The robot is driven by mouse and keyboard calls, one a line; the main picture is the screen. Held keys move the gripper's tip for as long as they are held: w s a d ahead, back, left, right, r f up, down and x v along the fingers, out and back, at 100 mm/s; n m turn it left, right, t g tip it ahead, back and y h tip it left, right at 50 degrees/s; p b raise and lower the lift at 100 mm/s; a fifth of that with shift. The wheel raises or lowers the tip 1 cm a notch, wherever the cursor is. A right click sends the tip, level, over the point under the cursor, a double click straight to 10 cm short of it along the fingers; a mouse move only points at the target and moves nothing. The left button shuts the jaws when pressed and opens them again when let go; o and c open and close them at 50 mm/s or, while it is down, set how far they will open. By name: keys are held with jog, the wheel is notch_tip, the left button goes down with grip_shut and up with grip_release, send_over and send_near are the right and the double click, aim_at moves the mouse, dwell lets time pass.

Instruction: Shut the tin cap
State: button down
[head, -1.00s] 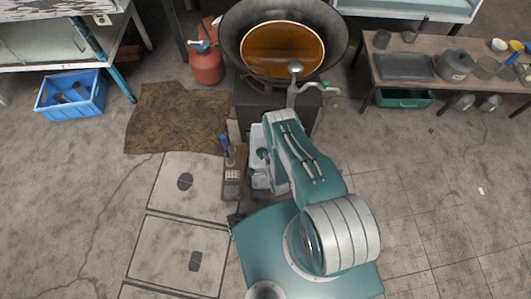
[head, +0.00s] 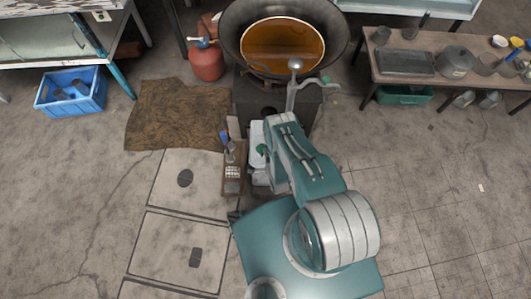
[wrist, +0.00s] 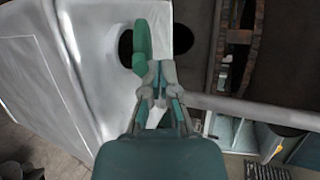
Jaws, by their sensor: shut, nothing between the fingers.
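The tin is a pale metal can. In the wrist view the tin (wrist: 60,75) fills the left side, with a dark round opening (wrist: 125,44) in its top. The green cap (wrist: 141,42) stands raised beside this opening, not over all of it. My gripper (wrist: 155,72) is shut and empty, its fingertips at the lower end of the cap; whether they touch it I cannot tell. In the head view the tin (head: 257,135) and its green cap (head: 262,149) show left of my arm, which hides part of the tin and my gripper.
A wooden stand (head: 231,184) with small items is left of the tin. A dark stove (head: 272,100) with a large wok (head: 235,50) of brown liquid is behind it. Floor at right is clear.

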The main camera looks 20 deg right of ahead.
jog(key=shift+w+d+f, duration=0.15)
jog(key=shift+w, duration=0.35)
notch_tip(320, 180, up, 10)
notch_tip(320, 180, up, 5)
jog(key=n+g+h, duration=0.1)
jog(key=n+g, duration=1.2)
jog(key=n, duration=0.3)
send_over(261, 153)
jog(key=w+a, duration=0.1)
jog(key=f, duration=1)
jog(key=shift+w+d, duration=0.25)
jog(key=shift+d, duration=0.05)
jog(key=shift+s+f+g, duration=0.3)
jog(key=shift+s+f, duration=0.4)
jog(key=shift+f, duration=0.15)
jog(key=shift+s+f, duration=0.4)
jog(key=shift+f, duration=0.2)
